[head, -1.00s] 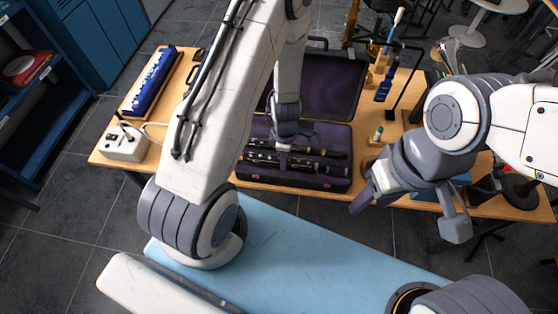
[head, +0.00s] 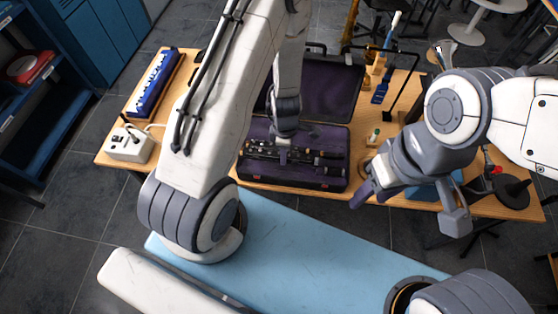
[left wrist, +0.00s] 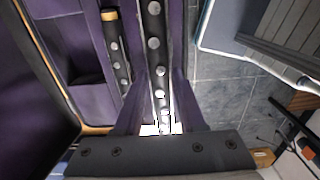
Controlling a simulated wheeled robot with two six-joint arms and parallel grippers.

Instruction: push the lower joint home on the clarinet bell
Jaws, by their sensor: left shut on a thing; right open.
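The open instrument case (head: 262,183) has a purple lining and holds black clarinet joints with silver keys. My left gripper (head: 284,152) reaches down into it. In the left wrist view my left gripper (left wrist: 160,122) is shut on a long black joint, which looks like the lower joint (left wrist: 154,60), with purple fingers on both sides. A second black joint (left wrist: 116,50) with a tan end lies beside it in the lining. My right gripper (head: 412,208) is open and empty, above the table's front edge, right of the case. I cannot clearly make out the bell.
A blue keyboard instrument (head: 155,82) and a white box (head: 128,147) with a cable stand at the table's left. A small green-and-white item (head: 374,135) stands right of the case. Stands and a round black base (head: 512,192) crowd the right end.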

